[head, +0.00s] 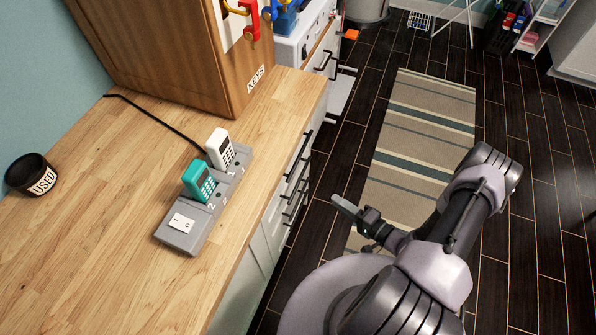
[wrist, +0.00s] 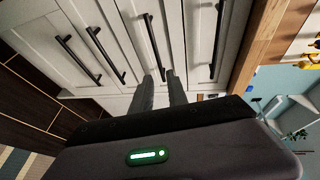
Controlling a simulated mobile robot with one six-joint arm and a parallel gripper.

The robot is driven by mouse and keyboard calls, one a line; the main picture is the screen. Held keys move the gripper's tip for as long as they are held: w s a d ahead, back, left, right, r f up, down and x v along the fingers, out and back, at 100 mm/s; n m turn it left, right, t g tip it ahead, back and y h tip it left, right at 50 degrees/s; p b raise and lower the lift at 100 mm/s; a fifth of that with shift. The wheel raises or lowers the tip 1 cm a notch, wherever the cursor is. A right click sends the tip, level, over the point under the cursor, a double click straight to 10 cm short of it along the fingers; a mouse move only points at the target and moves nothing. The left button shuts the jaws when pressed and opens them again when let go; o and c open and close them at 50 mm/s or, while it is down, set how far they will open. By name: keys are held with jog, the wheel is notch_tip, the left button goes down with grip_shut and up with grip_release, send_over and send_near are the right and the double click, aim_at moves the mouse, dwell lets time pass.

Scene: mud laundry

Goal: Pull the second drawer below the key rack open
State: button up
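The key rack is a wooden cabinet labelled KEYS (head: 185,50) on the wooden counter in the head view. Below the counter edge is a pale drawer front with several black bar handles (head: 297,165). In the wrist view, turned sideways, the counter edge is at right; the top handle (wrist: 217,40) is nearest it and the second drawer's handle (wrist: 153,40) is left of it. The drawers look shut. My gripper (wrist: 160,76) is open, its fingertips overlapping the end of the second handle in the picture; contact cannot be told. In the head view my gripper (head: 345,203) is right of the drawers.
A grey charging strip (head: 182,238) with teal (head: 199,181) and white (head: 220,149) handsets and a black USED cup (head: 31,174) stand on the counter. A striped rug (head: 425,125) lies on the dark floor.

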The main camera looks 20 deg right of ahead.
aim_at(301, 177)
jog(key=b+x, duration=0.1)
jog(key=x, duration=0.4)
jog(key=b+x, duration=0.2)
jog(key=x, duration=0.4)
jog(key=b+x, duration=0.2)
jog(key=x, duration=0.4)
jog(key=shift+w+f, duration=0.1)
jog(key=shift+f, duration=0.25)
grip_shut()
dwell(0.4)
